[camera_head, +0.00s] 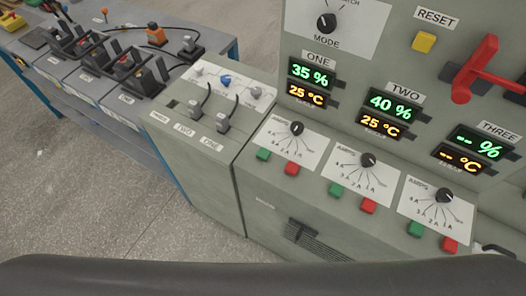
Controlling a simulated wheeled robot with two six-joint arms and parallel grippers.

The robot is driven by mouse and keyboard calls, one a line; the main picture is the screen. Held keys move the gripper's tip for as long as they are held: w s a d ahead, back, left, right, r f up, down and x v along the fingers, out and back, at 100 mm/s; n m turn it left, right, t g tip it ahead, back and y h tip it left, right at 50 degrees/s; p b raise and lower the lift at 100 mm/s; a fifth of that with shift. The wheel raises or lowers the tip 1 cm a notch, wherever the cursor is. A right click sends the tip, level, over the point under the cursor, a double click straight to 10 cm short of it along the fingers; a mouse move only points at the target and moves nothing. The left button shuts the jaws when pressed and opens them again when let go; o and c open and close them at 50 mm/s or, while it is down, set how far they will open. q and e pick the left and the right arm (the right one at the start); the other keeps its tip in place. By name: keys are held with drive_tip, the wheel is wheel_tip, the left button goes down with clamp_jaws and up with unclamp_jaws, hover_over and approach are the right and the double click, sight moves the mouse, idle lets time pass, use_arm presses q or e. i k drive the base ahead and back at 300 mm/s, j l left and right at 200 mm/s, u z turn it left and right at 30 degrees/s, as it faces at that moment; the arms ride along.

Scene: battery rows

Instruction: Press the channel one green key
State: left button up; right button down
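The channel one green key (264,154) is a small green block on the sloped panel, below the left amps dial (296,128). A red key (292,169) sits just right of it. Above them, the display marked ONE (312,74) reads 35 % in green and 25 °C in orange (308,95). Channels two and three have their own green keys, one below the TWO dial (336,189) and one below the THREE dial (416,229). Neither of my grippers is in view, and nothing covers the channel one keys.
A yellow RESET key (424,42), a MODE knob (327,22) and a red lever (474,70) are on the upright panel. Plugs with cables stand on the lower left cabinet (214,150). A bench with battery holders (100,55) is at the far left. Bare floor (70,200) lies in front.

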sight(263, 153)
drive_tip(key=i+j+z, duration=0.1)
drive_tip(key=j+z, duration=0.25)
drive_tip(key=j, duration=0.35)
drive_tip(key=j+z, duration=0.35)
drive_tip(key=j, duration=0.35)
drive_tip(key=k+j+z, duration=0.1)
drive_tip(key=j+z, duration=0.25)
drive_tip(key=j, duration=0.35)
